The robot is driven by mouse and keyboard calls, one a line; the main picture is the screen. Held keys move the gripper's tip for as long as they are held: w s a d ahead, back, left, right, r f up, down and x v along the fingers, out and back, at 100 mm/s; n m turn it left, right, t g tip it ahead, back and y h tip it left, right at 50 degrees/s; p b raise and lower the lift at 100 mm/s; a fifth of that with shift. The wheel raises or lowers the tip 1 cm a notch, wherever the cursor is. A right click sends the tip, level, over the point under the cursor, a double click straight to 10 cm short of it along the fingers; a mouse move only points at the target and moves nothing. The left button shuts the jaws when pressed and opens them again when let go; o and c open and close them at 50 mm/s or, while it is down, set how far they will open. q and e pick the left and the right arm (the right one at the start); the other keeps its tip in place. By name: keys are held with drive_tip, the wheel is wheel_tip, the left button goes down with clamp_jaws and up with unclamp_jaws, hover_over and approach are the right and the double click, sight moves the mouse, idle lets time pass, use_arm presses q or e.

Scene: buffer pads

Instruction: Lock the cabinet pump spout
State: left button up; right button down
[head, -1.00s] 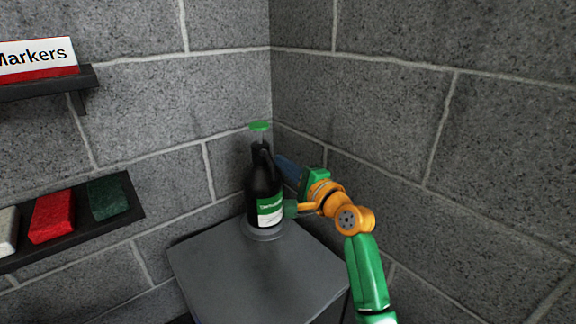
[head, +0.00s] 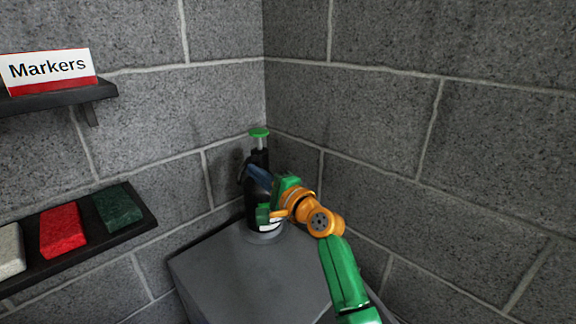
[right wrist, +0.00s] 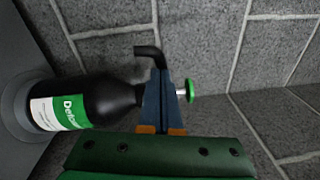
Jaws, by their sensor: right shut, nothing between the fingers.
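A black pump bottle (head: 250,205) with a green and white label stands upright on the grey cabinet (head: 235,280) in the corner. Its green pump top (head: 259,132) sits raised above the neck on a pale stem. In the right wrist view the bottle (right wrist: 110,98) lies sideways, and its black bent spout (right wrist: 149,52) shows past my fingertips. My right gripper (head: 252,172) is shut and empty, in front of the bottle's neck. Its blue fingers (right wrist: 160,75) cross the neck area, hiding part of the pump; whether they touch it I cannot tell. My left gripper is not in view.
Grey block walls meet behind the bottle. At left, a dark shelf (head: 140,220) holds grey, red (head: 62,231) and dark green (head: 118,207) blocks. The cabinet top in front of the bottle is clear.

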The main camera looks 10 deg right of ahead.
sight(242, 170)
drive_tip(key=a, duration=0.1)
drive_tip(key=w+a, duration=0.1)
drive_tip(key=a, duration=0.1)
drive_tip(key=shift+w+a+f, duration=0.1)
drive_tip(key=shift+w, duration=0.05)
drive_tip(key=shift+w+a+b, duration=0.35)
drive_tip(key=shift+a+b, duration=0.3)
drive_tip(key=shift+b, duration=0.05)
drive_tip(key=shift+w+a+b, duration=0.2)
drive_tip(key=shift+w+b, duration=0.05)
drive_tip(key=shift+b, duration=0.15)
drive_tip(key=shift+r+b, duration=0.25)
drive_tip(key=shift+b, duration=0.1)
drive_tip(key=shift+r, duration=0.2)
